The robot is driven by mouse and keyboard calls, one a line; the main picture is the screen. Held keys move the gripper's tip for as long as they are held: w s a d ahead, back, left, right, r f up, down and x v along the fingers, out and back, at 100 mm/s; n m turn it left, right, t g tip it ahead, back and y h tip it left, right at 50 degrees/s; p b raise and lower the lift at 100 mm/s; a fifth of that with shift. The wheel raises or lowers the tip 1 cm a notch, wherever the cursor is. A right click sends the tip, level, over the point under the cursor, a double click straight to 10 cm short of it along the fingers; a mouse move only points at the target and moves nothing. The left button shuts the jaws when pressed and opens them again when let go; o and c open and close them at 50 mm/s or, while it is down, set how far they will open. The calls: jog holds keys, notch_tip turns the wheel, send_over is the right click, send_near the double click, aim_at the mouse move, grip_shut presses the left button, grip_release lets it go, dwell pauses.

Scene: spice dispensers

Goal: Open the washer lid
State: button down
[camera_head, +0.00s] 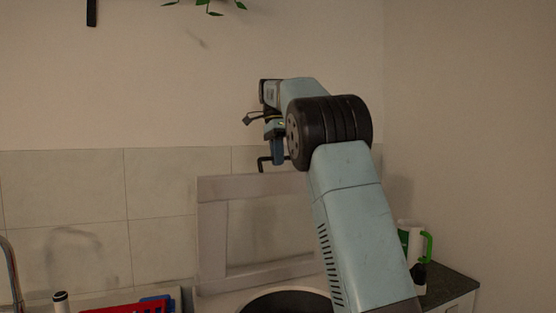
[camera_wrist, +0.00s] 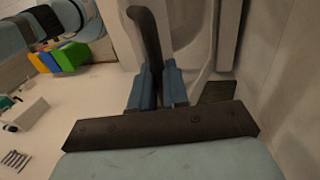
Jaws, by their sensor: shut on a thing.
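The washer lid (camera_head: 213,235) is a pale framed panel, standing raised and near upright against the tiled wall in the head view. Below it the washer's dark round opening (camera_head: 288,300) shows, partly hidden by my arm. My gripper (camera_head: 275,155) is at the lid's top edge. In the wrist view my gripper's blue fingers (camera_wrist: 159,88) are shut on a dark curved handle (camera_wrist: 146,35). The pale lid (camera_wrist: 192,30) lies beside the handle there. In the head view a thin black bracket shape, seemingly this handle (camera_head: 262,162), shows at the lid's top.
A white and green jug (camera_head: 415,245) stands on the dark counter (camera_head: 450,287) at the right. A red and blue rack (camera_head: 140,306) and a tap (camera_head: 11,270) are at the lower left. Colored blocks (camera_wrist: 65,57) show in the wrist view. The wall is close behind the lid.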

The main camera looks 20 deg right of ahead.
jog(key=shift+w+f, duration=0.15)
jog(key=shift+f, duration=0.05)
jog(key=c, duration=1.1)
grip_release()
jog(key=shift+r, duration=0.1)
